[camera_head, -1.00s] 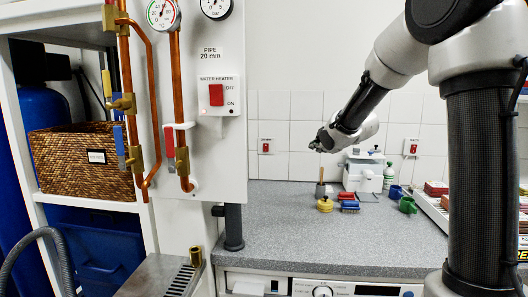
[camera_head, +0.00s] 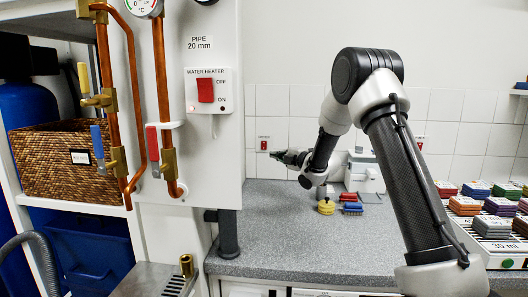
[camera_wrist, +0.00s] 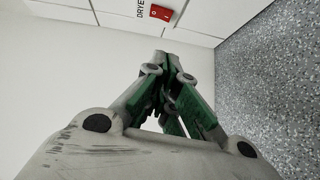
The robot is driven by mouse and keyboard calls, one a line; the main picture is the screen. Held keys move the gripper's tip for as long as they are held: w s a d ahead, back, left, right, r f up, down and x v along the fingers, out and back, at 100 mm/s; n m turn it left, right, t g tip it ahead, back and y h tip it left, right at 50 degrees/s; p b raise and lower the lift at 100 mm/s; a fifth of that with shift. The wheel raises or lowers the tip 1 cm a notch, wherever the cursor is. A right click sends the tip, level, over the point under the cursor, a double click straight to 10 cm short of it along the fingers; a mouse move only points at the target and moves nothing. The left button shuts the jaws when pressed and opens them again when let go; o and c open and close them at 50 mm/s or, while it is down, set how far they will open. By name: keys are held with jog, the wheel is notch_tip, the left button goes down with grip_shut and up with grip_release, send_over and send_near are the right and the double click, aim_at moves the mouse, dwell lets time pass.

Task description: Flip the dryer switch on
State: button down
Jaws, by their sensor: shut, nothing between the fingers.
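The dryer switch (camera_head: 263,144) is a small red rocker on a white plate on the tiled back wall, just right of the pipe panel. In the wrist view the red switch (camera_wrist: 161,13) shows at the top edge, beside a partly cut-off "DRYE" label. My gripper (camera_head: 277,154) is shut and empty. It points left, close to the switch and slightly below and right of it in the head view. In the wrist view my fingertips (camera_wrist: 164,58) sit below the switch, with a visible gap in the picture. Contact is not visible. I cannot tell the switch position.
A water heater switch (camera_head: 205,90) is on the white panel at left, beside copper pipes. Racks of coloured blocks (camera_head: 480,205) are at right.

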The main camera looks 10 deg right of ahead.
aim_at(264, 145)
jog(key=w+d+x, duration=0.1)
jog(key=d+x, duration=0.1)
jog(key=x, duration=1)
jog(key=shift+w+f, duration=0.2)
jog(key=shift+w, duration=0.3)
jog(key=shift+d, duration=0.1)
